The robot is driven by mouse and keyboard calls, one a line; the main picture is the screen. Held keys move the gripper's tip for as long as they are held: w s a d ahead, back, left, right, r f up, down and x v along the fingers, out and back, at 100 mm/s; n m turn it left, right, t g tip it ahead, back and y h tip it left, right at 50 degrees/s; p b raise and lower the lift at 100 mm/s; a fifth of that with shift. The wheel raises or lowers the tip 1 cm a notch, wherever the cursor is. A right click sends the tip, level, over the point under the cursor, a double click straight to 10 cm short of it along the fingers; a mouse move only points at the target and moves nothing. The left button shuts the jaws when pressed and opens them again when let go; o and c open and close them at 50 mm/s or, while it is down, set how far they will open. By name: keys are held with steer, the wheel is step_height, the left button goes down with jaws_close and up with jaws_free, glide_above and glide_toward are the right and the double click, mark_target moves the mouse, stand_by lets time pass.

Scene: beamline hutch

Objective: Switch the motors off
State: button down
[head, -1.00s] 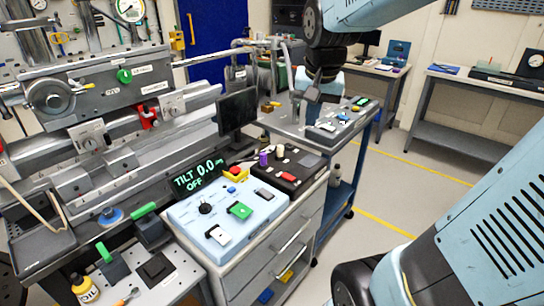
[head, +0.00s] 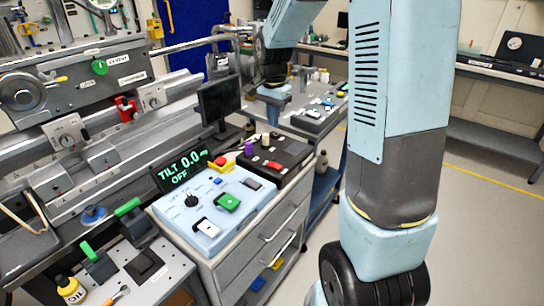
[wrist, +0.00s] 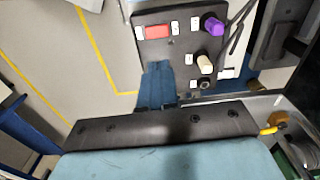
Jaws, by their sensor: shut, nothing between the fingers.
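A black control box (head: 291,151) carries a red switch (head: 273,164), a purple knob (head: 249,148) and a cream knob (head: 265,141). The wrist view shows the same box (wrist: 180,44) with its red switch (wrist: 158,32). A light blue console (head: 174,217) beside it has a black knob (head: 190,200), a green switch (head: 228,202), a white switch (head: 207,226) and a red button (head: 220,161) on yellow. Its display (head: 182,170) reads "TILT 0.0 OFF". I cannot read which control is for the motors. My gripper (wrist: 157,85) is shut and empty, apart from the switches.
A dark monitor (head: 220,104) stands behind the consoles. A grey machine (head: 95,160) fills the left. A cart with another grey control box (head: 318,120) stands behind. Open floor (head: 480,225) lies to the right.

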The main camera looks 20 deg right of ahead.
mark_target(273, 163)
steer(key=shift+w+f+m, duration=0.3)
steer(key=shift+w+f, duration=0.3)
steer(key=shift+f, duration=0.2)
steer(key=shift+f, duration=0.1)
step_height(273, 163, down, 14)
steer(key=shift+r, duration=0.1)
stand_by(0.3)
stand_by(0.3)
stand_by(0.4)
steer(key=shift+s+d+r, duration=0.2)
steer(key=shift+s+d, duration=0.25)
steer(key=shift+s, duration=0.15)
steer(key=shift+r, duration=0.1)
